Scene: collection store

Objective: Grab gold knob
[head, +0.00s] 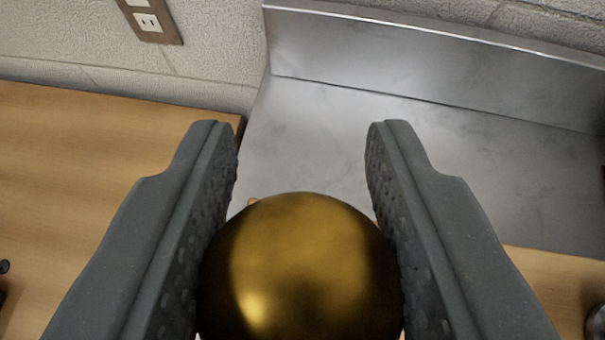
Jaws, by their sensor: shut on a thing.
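The gold knob (305,265) is a round, shiny ball at the bottom middle of the head view. My gripper (302,150) has one dark grey, studded finger on each side of it. Both fingers press against the sides of the knob, and their tips reach beyond it. The lower part of the knob is cut off by the picture's bottom edge. I cannot tell whether it touches anything beneath.
A wooden surface (75,175) lies on the left and a metal sheet with a raised back edge (420,65) on the right. A pale block wall (215,45) with an outlet plate (150,20) stands behind. Dark objects are cut off at both side edges.

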